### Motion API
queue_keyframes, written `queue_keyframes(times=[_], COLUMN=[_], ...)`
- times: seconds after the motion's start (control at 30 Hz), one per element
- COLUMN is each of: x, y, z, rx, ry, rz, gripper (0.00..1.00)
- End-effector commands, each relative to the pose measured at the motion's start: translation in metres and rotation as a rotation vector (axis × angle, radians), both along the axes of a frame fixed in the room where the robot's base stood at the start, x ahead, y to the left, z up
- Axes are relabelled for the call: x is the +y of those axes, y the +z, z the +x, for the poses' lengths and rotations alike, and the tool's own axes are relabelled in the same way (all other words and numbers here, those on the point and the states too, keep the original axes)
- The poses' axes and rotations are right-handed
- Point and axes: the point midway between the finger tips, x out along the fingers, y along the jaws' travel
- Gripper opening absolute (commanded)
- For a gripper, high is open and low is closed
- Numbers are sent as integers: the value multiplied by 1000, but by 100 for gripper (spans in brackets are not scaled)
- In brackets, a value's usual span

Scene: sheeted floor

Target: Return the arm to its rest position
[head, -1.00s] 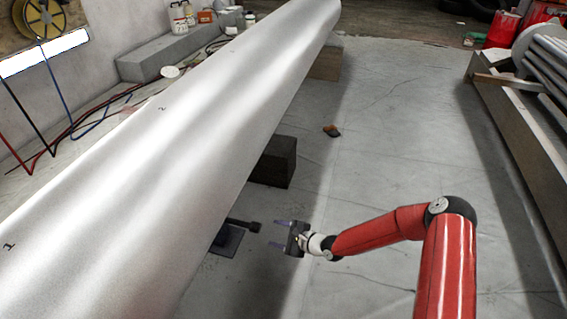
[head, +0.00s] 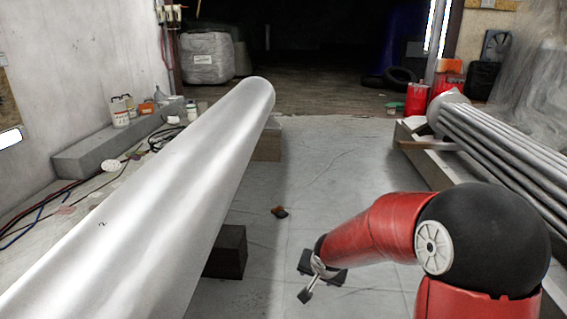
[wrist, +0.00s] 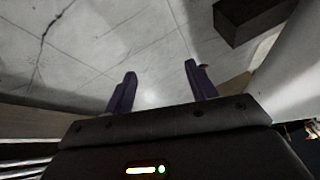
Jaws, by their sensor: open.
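My red arm reaches in from the lower right of the head view, bent at a large black joint. My gripper (head: 306,296) hangs over the sheeted floor, between the long silver cylinder and the rack of pipes, and is small and partly foreshortened there. In the wrist view my gripper (wrist: 160,88) shows two dark purple fingers spread well apart, with bare floor between them. It is open and holds nothing.
A long silver cylinder (head: 170,190) lies on dark blocks (head: 226,251) at the left. Metal pipes (head: 510,140) lie at the right. A small orange and dark object (head: 279,212) lies on the floor. The floor (head: 330,160) between is largely clear.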

Motion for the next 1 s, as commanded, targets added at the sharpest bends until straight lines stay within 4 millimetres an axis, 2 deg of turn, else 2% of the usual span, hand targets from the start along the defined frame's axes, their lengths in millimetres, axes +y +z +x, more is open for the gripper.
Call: queue_keyframes(times=[0.03,0.1,0.27,0.4,0.5,0.6,0.7,0.83,1.0], x=[-12,-28,-55,-68,-72,-71,-69,-67,-67], y=[32,63,126,167,187,198,204,206,206], z=[-13,-33,-90,-147,-188,-222,-246,-262,-266], rx=[-18,-21,-12,5,13,13,10,7,8], ry=[9,20,55,103,155,212,263,304,314], rz=[-58,-126,-236,-275,-275,-261,-243,-230,-226], gripper=[56,56,56,56,56,56,56,56,56])
